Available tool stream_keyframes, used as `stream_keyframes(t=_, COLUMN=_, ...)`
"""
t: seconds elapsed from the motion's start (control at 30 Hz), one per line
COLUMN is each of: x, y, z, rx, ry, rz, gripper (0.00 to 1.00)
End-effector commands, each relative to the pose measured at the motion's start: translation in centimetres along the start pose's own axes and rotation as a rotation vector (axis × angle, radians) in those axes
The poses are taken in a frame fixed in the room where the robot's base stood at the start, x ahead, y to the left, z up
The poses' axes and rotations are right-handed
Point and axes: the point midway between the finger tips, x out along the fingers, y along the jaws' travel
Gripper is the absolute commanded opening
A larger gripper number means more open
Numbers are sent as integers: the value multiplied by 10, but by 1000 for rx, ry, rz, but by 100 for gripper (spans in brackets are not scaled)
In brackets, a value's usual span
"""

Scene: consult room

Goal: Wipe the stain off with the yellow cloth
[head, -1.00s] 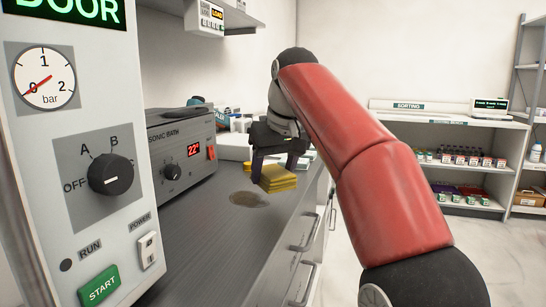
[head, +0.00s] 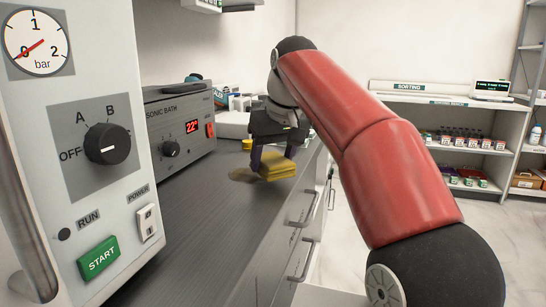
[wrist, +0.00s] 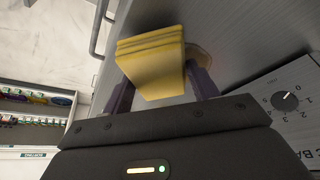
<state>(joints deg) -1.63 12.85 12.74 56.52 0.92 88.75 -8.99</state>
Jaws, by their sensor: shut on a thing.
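The folded yellow cloth (head: 279,168) is between the fingers of my gripper (head: 272,158), low over the grey counter in the head view. My gripper is shut on it. The cloth also shows in the wrist view (wrist: 150,55), between the two dark fingers (wrist: 162,82). The brown stain (head: 242,175) lies on the counter just left of the cloth and is partly hidden by it. In the wrist view the stain (wrist: 204,56) shows behind the cloth's right edge. I cannot tell whether the cloth touches the counter.
The sonic bath (head: 180,130) stands left of the stain. The door unit with dial and START button (head: 99,259) is at the near left. A small yellow item (head: 247,145) is behind my gripper. The near counter (head: 215,225) is clear; handles (head: 309,216) line its front.

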Motion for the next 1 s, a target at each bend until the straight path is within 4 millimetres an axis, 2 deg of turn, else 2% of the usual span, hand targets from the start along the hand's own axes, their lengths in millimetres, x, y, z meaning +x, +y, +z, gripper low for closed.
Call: stream_keyframes(t=1.0, x=18, y=0, z=8, rx=0, ry=0, rz=0, gripper=41)
